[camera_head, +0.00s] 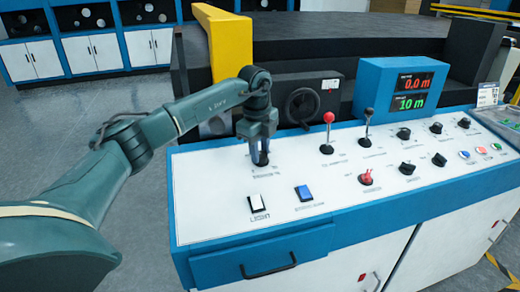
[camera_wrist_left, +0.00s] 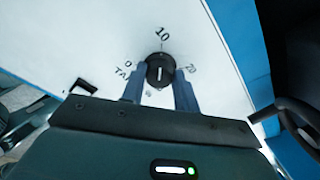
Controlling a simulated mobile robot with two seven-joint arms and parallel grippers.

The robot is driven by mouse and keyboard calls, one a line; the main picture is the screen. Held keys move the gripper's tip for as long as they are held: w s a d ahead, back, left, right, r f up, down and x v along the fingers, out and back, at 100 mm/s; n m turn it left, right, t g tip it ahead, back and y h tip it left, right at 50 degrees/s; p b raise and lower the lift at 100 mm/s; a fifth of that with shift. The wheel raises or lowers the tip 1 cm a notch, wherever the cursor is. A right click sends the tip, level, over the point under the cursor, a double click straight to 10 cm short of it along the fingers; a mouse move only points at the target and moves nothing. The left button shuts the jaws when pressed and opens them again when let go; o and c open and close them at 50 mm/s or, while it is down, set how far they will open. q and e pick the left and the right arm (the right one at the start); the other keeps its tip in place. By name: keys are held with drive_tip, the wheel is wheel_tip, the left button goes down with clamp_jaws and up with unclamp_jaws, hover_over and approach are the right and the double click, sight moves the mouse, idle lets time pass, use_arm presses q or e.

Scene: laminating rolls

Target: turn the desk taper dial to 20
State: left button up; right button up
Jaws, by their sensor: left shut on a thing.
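The desk taper dial (camera_wrist_left: 160,68) is a round black knob with a white line. It sits on the white panel in the left wrist view, with the marks 0, 10 and 20 around it. The white line lies roughly along the direction of the 10. My left gripper (camera_head: 260,152) points down at the left part of the desk, with its fingers on either side of the dial. It is shut on the dial, which is partly hidden by the fingers in the head view. My right gripper is not in view.
A light switch (camera_head: 256,204) and a blue button (camera_head: 304,193) are in front of the dial. A red-knobbed lever (camera_head: 328,130), a black lever (camera_head: 367,123) and several knobs stand to the right. A display box (camera_head: 398,92) reads 0.0 m and 10 m. A handwheel (camera_head: 302,106) is behind.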

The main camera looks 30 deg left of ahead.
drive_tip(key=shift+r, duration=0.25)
